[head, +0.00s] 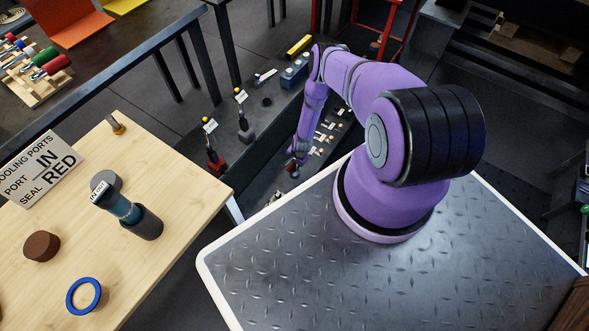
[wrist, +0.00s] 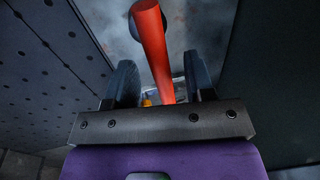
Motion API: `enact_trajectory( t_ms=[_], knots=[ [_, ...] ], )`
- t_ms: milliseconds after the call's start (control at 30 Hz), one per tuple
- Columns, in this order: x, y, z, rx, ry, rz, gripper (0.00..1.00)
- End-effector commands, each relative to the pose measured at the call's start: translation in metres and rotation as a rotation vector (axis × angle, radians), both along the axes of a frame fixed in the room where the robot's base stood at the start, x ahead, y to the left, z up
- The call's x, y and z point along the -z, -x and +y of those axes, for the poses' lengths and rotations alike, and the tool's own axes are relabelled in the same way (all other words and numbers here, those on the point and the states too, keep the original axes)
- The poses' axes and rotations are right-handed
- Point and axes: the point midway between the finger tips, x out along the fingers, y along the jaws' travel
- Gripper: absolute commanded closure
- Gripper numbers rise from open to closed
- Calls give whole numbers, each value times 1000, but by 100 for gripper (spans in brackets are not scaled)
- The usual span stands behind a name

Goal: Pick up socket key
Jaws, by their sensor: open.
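In the wrist view, my gripper (wrist: 160,78) has its two dark fingers apart. A red-orange rod with a rounded end (wrist: 152,40) runs between the fingers, with visible space on both sides. It may be the socket key, but the view does not settle this. In the head view, my gripper (head: 297,158) hangs low over the dark bench, at its right part. A small dark and red piece shows by the gripper tip, too small to make out. Which labelled tool on the bench is the socket key cannot be read.
On the dark bench stand a red-based tool (head: 214,162), a dark tool (head: 244,130), a grey-blue block (head: 293,74) and a yellow item (head: 299,46). The wooden table (head: 185,185) at left holds a sign (head: 42,168), a motor-like cylinder (head: 142,222) and a blue ring (head: 70,299).

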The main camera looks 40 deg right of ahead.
Motion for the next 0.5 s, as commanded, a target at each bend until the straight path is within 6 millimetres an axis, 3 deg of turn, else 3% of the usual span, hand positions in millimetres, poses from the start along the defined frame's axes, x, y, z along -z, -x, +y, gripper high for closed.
enact_trajectory(
  t_ms=[300,500],
  knots=[
    [1,0,0,0,0,0,53],
    [1,0,0,0,0,0,99]
  ],
)
